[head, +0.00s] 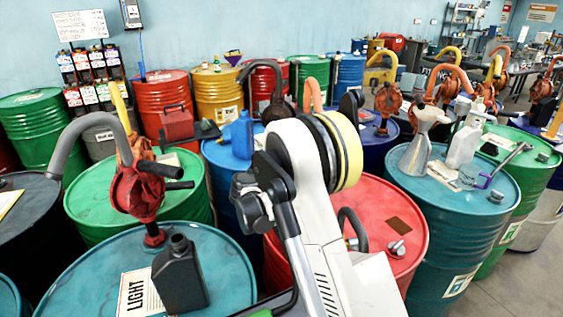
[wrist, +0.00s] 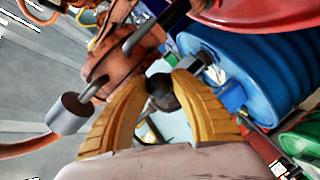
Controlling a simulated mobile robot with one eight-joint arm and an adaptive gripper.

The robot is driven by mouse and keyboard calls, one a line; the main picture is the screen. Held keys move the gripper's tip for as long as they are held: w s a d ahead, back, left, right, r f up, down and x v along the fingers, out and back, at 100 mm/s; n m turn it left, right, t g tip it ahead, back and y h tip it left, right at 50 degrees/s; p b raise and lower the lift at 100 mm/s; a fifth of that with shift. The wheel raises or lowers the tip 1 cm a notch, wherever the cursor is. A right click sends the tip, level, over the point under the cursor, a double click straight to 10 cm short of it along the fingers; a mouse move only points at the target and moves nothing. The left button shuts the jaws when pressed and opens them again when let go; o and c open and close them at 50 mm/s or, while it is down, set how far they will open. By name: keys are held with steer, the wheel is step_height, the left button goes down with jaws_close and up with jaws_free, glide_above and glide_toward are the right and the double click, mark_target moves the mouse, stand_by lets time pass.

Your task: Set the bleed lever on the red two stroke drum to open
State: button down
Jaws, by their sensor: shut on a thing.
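In the head view a red drum (head: 405,215) stands at centre right behind my white arm. A small silver fitting (head: 398,248) and a brown plate lie on its top. My gripper is hidden behind my arm in the head view. In the wrist view my gripper (wrist: 165,82) has its two yellow fingers closed in around a dark round knob (wrist: 160,84). I cannot tell whether this knob belongs to the bleed lever, and the lever's setting cannot be read. A rust-red pump body (wrist: 130,70) with a crank and grey grip (wrist: 70,112) is close beside the left finger.
A teal drum (head: 85,265) with a dark can (head: 180,275) and a red pump (head: 135,190) stands front left. Another teal drum (head: 450,215) with a funnel (head: 417,150) and jugs is at right. Bare floor (head: 520,275) shows at bottom right.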

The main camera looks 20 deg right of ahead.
steer(key=shift+w+f, duration=0.1)
steer(key=shift+f, duration=0.35)
steer(key=c, duration=1)
jaws_free()
steer(key=shift+w+a, duration=0.1)
steer(key=shift+c, duration=0.2)
steer(key=v, duration=1.2)
steer(key=shift+r, duration=0.1)
